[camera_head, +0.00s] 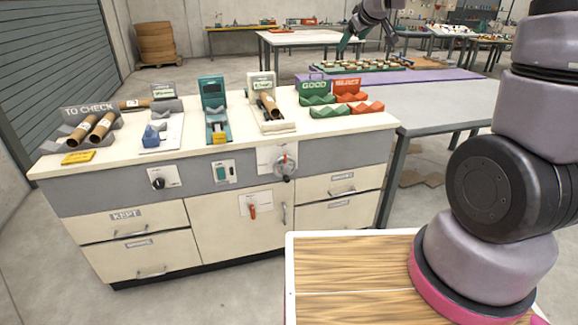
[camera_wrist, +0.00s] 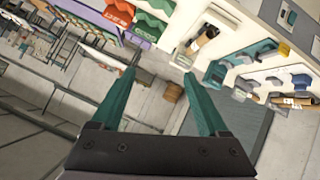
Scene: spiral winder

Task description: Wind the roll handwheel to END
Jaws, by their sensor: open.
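A round grey handwheel (camera_head: 284,166) with a red mark sits on a white plate on the cabinet's front, right of centre; I take it to be the roll handwheel. Its lettering is too small to read. My gripper (camera_head: 366,42) is high up, beyond the cabinet's back right corner, far from the handwheel and touching nothing. In the wrist view my gripper (camera_wrist: 160,74) shows two teal fingers wide apart with nothing between them. The handwheel cannot be made out in the wrist view.
A black knob (camera_head: 158,183), a small panel (camera_head: 223,172) and a red lever (camera_head: 252,211) are also on the cabinet front. The countertop holds cardboard tubes (camera_head: 101,127), small stands and green and red trays (camera_head: 361,107). A table (camera_head: 440,103) adjoins at right. Space before the handwheel looks clear.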

